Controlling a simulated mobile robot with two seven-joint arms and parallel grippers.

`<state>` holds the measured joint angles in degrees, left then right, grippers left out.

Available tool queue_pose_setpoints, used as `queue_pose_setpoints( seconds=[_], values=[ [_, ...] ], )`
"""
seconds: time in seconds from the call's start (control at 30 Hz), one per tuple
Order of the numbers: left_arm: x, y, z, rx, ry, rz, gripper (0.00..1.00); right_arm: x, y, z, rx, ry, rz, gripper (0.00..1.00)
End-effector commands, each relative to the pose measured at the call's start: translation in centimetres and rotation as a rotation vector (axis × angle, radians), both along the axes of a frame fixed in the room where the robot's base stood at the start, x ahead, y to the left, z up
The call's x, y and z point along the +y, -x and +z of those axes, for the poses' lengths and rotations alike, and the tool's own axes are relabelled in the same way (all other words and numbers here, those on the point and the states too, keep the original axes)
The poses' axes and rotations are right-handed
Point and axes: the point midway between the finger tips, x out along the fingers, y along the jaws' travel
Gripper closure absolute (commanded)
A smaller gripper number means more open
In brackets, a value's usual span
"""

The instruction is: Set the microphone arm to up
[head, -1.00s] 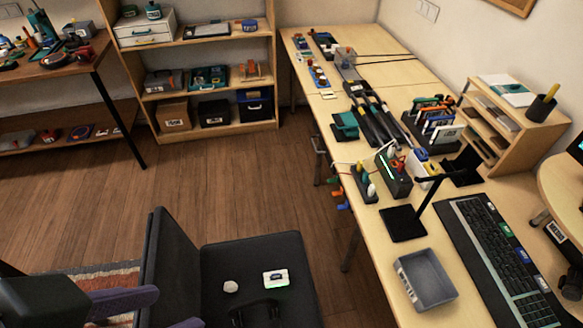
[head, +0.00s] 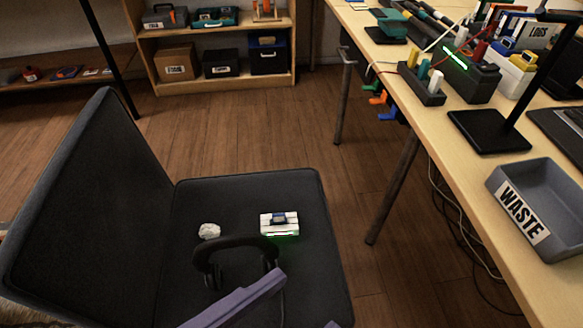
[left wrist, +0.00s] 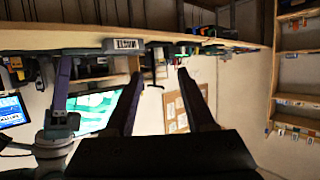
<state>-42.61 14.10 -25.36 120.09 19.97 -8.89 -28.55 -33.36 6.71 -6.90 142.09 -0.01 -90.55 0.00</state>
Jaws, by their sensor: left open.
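A black headset (head: 238,242) lies on the dark seat of the chair (head: 330,262), with its curved band toward the back. Its lower part is partly hidden behind a purple finger of my left gripper (head: 308,298). I cannot make out its microphone arm clearly; a thin dark line runs down beside the headset's right side. My left gripper is open and empty, just in front of the headset in the picture. Its two fingers stand apart in the left wrist view (left wrist: 160,73), which does not show the headset. My right gripper is not seen.
A crumpled white ball (head: 209,231) and a white box with a green glow (head: 280,224) lie behind the headset on the seat. The chair's backrest (head: 90,190) rises on the left. A desk with a grey waste tray (head: 515,210) stands at the right.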

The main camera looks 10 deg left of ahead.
Motion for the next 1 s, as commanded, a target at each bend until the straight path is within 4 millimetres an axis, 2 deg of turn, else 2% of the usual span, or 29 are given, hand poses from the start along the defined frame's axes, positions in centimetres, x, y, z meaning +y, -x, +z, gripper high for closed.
queue_pose_setpoints(
  seconds=[0.03,0.37,0.7,0.8,0.9,1.0],
  values=[
    [-0.1,0.3,-4.7,-0.020,0.010,0.004,0.45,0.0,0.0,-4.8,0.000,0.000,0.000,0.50],
    [0.1,1.7,-17.8,-0.172,0.070,0.086,0.45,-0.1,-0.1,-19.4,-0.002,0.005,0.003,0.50],
    [2.2,3.7,-31.5,-0.302,0.085,0.224,0.45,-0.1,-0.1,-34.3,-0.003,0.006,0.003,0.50],
    [3.0,4.4,-35.0,-0.334,0.079,0.268,0.45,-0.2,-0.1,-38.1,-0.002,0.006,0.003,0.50],
    [3.7,5.0,-37.6,-0.358,0.072,0.305,0.45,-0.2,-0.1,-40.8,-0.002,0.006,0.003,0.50],
    [4.3,5.4,-39.1,-0.373,0.064,0.333,0.45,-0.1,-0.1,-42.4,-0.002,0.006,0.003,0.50]
  ],
)
